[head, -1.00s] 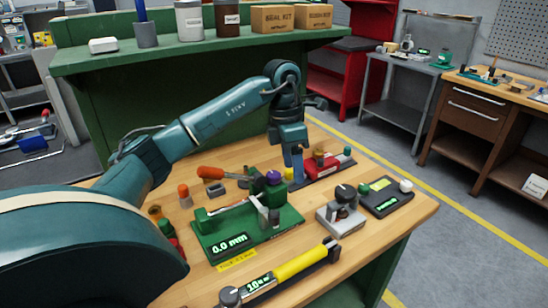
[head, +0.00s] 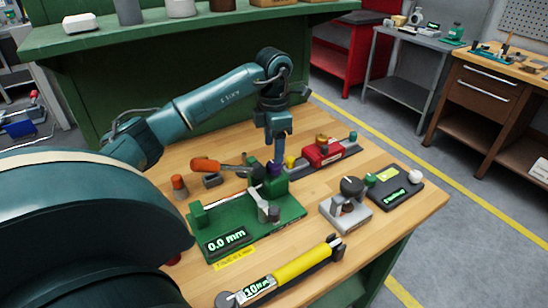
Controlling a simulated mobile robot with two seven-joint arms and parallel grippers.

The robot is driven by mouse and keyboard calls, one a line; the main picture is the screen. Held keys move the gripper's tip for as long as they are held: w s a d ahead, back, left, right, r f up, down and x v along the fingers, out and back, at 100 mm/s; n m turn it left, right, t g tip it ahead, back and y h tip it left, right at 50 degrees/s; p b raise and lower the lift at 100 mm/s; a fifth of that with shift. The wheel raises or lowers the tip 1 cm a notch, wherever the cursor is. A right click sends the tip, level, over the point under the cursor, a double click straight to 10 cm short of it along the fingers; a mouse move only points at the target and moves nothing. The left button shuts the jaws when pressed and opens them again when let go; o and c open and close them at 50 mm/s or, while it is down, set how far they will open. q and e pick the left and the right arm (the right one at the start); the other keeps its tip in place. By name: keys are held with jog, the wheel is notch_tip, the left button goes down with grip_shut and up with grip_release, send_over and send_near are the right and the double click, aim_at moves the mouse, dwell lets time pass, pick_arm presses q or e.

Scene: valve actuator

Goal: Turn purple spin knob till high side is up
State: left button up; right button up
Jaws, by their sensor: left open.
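The purple spin knob (head: 275,168) sits on top of the green block at the back right of the green valve fixture, whose base (head: 240,232) carries a display reading 0.0 mm. My left gripper (head: 277,158) comes down from above with its fingers at the knob and partly covers it. It is open; I cannot tell whether the fingers touch the knob. Which side of the knob is high cannot be made out. My right gripper is not in view.
A yellow-handled tool (head: 290,273) lies along the front edge. A grey clamp block (head: 346,209) and a dark display box (head: 395,187) stand right of the fixture. A red device on a rail (head: 323,153) is behind. An orange-handled tool (head: 206,164) lies behind left.

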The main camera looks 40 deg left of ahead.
aim_at(274, 164)
pick_arm(q)
notch_tip(274, 164, down, 4)
jog(key=shift+f+p, duration=0.1)
jog(key=shift+p, duration=0.2)
jog(key=shift+f, duration=0.45)
jog(key=c, duration=1)
